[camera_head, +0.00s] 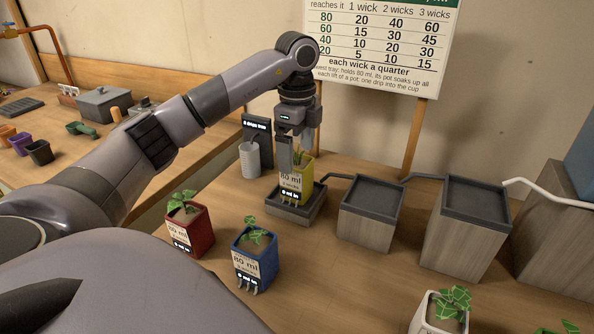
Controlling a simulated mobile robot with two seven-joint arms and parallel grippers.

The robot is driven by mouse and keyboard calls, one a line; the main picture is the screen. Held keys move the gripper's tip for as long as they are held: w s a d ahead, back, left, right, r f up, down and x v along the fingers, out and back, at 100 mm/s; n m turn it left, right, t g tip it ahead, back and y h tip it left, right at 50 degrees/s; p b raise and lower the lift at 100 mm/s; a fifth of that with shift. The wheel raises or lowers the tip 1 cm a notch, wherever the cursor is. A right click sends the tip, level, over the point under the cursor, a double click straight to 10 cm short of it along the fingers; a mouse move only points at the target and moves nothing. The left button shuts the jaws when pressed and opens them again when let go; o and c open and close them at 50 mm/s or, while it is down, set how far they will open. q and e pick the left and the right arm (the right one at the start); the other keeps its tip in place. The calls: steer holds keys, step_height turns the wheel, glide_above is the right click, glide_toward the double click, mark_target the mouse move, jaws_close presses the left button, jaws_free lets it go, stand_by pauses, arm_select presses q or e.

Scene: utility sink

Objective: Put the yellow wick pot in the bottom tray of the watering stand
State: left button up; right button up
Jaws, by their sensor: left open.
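The yellow wick pot (298,191), labelled 80 ml, stands upright at the lowest, leftmost tray (313,211) of the watering stand. Its base appears to be within the tray rim, with pale wicks showing at its lower front. A small plant shows at its top, partly hidden by my gripper. My left gripper (299,158) points down right over the pot, with its fingers open at the pot's upper part. I cannot tell whether a finger touches it. My right gripper is not in view.
A red pot (190,231) and a blue pot (255,262) stand in front, and a white pot (440,315) at lower right. The higher middle tray (370,195) and top tray (476,199) stand right. A grey cup (250,160) and a chart board (385,45) are behind.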

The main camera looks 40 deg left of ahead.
arm_select(q)
steer(key=shift+r, duration=2.05)
